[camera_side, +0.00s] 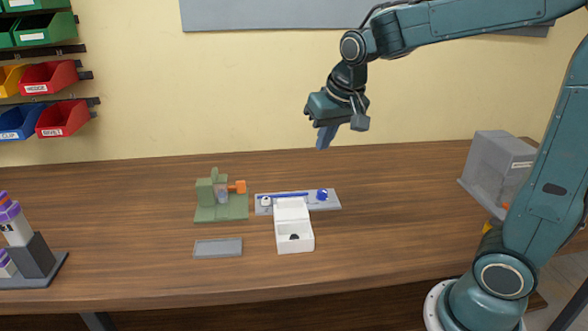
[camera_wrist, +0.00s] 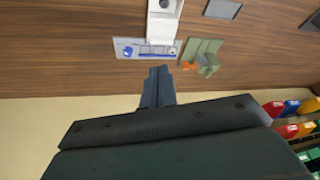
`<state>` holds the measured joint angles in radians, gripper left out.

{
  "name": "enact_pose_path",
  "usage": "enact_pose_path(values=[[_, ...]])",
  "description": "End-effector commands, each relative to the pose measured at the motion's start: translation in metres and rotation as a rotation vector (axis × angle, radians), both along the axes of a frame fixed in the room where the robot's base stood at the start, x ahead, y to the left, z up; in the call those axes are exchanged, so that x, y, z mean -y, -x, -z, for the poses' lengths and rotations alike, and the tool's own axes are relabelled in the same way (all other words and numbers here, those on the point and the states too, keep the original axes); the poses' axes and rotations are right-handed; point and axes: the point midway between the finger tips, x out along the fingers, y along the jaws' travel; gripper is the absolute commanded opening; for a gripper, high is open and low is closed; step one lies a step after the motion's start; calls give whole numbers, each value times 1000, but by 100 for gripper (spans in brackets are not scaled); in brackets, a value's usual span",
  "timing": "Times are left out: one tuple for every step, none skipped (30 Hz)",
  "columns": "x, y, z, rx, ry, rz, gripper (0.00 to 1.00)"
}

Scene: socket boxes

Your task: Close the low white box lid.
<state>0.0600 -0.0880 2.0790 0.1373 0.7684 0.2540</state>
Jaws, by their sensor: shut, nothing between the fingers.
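The low white box (camera_side: 295,239) sits on the table in the side view, with its lid (camera_side: 292,209) standing open at the back. A small dark thing lies inside the box. The box also shows in the wrist view (camera_wrist: 162,28), at the top edge and partly cut off. My gripper (camera_side: 325,140) is shut and empty, high above the table, behind and to the right of the box in the side view. In the wrist view my gripper (camera_wrist: 158,72) points toward the table, apart from the box.
A grey tray (camera_side: 329,200) with blue items lies right behind the box. A green fixture (camera_side: 221,211) with an orange part stands to the left. A flat grey plate (camera_side: 218,247) lies left of the box. A grey bin (camera_side: 497,165) stands far right. The table between box and bin is clear.

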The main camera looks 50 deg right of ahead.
Motion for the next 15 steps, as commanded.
enact_pose_path(values=[[4, -12, 6, -10, -1, 24, 0], [6, -18, 9, -12, -2, 37, 0], [9, -27, 13, -16, -3, 56, 0], [12, -33, 17, -18, -4, 70, 0], [14, -39, 21, -22, -4, 84, 0], [17, -48, 26, -25, -4, 103, 0], [20, -53, 30, -28, -4, 118, 0], [22, -60, 33, -30, -5, 131, 0], [25, -68, 39, -33, -5, 148, 0], [28, -74, 44, -36, -5, 163, 0], [30, -79, 49, -39, -4, 176, 0], [34, -87, 55, -42, -4, 195, 0], [36, -92, 60, -45, -3, 210, 0], [39, -98, 66, -47, -3, 223, 0], [42, -105, 73, -50, -3, 241, 0]])
